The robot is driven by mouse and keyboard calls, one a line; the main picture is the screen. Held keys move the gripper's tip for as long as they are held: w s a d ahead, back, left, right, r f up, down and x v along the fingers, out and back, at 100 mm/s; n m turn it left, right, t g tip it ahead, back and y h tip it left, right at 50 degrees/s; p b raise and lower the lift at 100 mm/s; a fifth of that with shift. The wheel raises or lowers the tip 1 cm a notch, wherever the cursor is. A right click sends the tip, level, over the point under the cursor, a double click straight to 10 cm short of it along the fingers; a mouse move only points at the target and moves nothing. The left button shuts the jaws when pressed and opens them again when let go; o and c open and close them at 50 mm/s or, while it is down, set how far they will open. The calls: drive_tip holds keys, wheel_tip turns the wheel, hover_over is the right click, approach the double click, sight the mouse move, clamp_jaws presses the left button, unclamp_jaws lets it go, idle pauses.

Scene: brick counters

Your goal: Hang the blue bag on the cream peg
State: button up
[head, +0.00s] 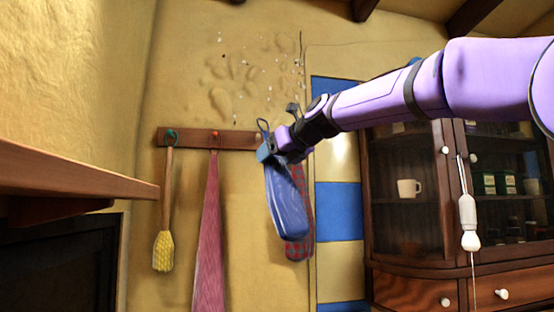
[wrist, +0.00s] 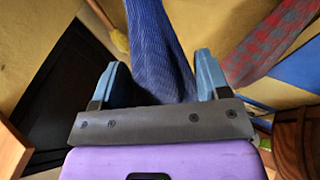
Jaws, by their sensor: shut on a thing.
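The blue bag (head: 287,205) hangs from my gripper (head: 268,153), which is shut on its upper part. Its dark loop (head: 263,125) stands up above the fingers. In the wrist view the striped blue bag (wrist: 160,45) runs between the two blue fingertips of my gripper (wrist: 161,80). The cream peg (head: 258,136) shows as a small pale spot at the right end of the wooden rail (head: 238,140). The loop and gripper overlap it in the head view. I cannot tell whether the loop is around the peg or only in front of it.
A yellow brush (head: 163,250) hangs at the teal peg (head: 171,135). A pink cloth (head: 210,240) hangs at the red peg (head: 214,135). A red checked mitt (head: 300,240) is partly hidden behind the bag. A glass cabinet (head: 405,240) stands right; a wooden shelf (head: 75,175) juts in left.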

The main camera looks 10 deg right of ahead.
drive_tip(key=w+f, duration=0.2)
drive_tip(key=w, duration=0.7)
drive_tip(key=shift+w, duration=0.35)
idle(0.9)
idle(0.6)
drive_tip(key=o, duration=1)
drive_tip(key=shift+o, duration=0.2)
drive_tip(key=v, duration=1)
drive_tip(key=shift+s+d, duration=0.25)
